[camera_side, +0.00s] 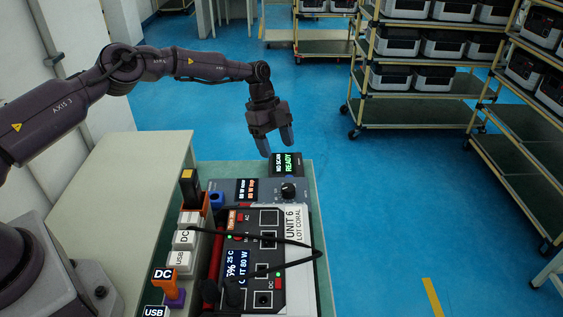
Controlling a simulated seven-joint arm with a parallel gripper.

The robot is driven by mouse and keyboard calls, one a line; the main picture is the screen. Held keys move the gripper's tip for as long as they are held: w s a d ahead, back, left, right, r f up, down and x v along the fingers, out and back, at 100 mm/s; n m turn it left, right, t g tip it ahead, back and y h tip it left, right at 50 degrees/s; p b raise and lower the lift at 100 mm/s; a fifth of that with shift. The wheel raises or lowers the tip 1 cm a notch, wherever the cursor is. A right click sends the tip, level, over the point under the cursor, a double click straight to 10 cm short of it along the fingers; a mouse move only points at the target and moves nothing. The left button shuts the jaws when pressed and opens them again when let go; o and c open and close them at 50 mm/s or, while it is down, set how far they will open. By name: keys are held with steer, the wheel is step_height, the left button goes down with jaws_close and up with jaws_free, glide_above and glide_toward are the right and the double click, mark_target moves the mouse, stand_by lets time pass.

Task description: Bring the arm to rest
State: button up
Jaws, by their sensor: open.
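My dark grey arm reaches in from the left in the side view. My gripper (275,146) points downward above the far end of the green-topped bench (318,190). Its two blue-grey fingers are apart with nothing between them. Just below it is a small display box (286,164) that reads "NO SCAN READY". The gripper appears to be above and slightly behind the display, and I cannot tell the exact gap.
A unit labelled "UNIT 6" (297,226) lies on the bench with a black cable across it. A control panel with a black knob (288,190) is behind it. Labelled plug blocks (184,239) stand left. Wheeled racks (420,113) are at the back right; blue floor is clear.

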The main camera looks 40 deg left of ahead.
steer(key=shift+v, duration=0.75)
steer(key=s+d+r+n+y, duration=0.3)
steer(key=s+d+r+n, duration=0.2)
steer(key=s+r+n, duration=0.5)
steer(key=s+a+r+n+t, duration=0.1)
steer(key=s+r+n+t, duration=0.1)
steer(key=s+r, duration=0.3)
steer(key=s+a+r+n+t+y, duration=0.1)
steer(key=s+r+n, duration=0.3)
steer(key=s, duration=0.9)
steer(key=s+a+r+n+t, duration=0.1)
steer(key=s+r+n+t, duration=0.2)
steer(key=s+r, duration=0.4)
steer(key=shift+s+a+r, duration=0.15)
steer(key=shift+s+a, duration=0.15)
steer(key=shift+s, duration=0.65)
